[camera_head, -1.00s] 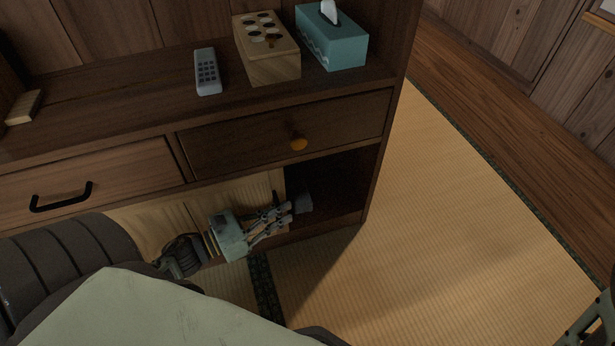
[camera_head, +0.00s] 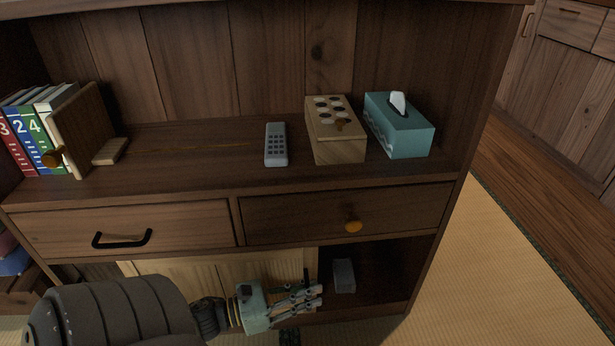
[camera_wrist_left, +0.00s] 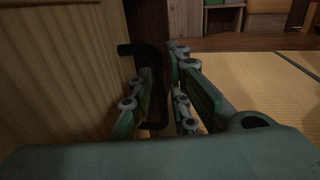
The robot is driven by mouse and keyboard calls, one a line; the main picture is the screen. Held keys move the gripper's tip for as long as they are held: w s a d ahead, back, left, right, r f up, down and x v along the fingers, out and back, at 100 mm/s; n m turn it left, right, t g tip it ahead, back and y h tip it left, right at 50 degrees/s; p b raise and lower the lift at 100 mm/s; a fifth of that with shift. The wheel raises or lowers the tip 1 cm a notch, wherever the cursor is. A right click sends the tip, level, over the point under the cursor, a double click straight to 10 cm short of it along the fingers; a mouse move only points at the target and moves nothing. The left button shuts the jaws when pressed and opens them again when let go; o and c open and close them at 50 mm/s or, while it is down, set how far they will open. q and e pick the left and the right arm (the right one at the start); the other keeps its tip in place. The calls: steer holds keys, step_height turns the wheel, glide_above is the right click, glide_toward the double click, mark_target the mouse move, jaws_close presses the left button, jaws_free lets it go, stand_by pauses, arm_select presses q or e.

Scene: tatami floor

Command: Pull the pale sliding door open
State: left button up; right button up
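The pale sliding door (camera_head: 200,270) is in the lower part of the dark cabinet, under the drawers. To its right is a dark open compartment (camera_head: 392,268). My left gripper (camera_head: 314,295) is in front of the door's right end. In the left wrist view, the pale door (camera_wrist_left: 50,75) fills the left side, and its black handle (camera_wrist_left: 158,65) lies between the fingers of my left gripper (camera_wrist_left: 162,75). The fingers look closed around the handle; the exact contact is partly hidden. My right gripper is not in view.
A small grey box (camera_head: 344,276) stands inside the compartment, right of my fingertips. Above are a left drawer (camera_head: 190,222) with a black handle and a right drawer (camera_head: 300,215) with a knob. Free tatami (camera_head: 500,290) lies to the right.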

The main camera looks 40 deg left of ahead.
arm_select(q)
steer(key=shift+s+a, duration=0.1)
steer(key=shift+s, duration=0.1)
steer(key=v, duration=1.1)
steer(key=shift+s, duration=0.3)
steer(key=shift+a, duration=0.1)
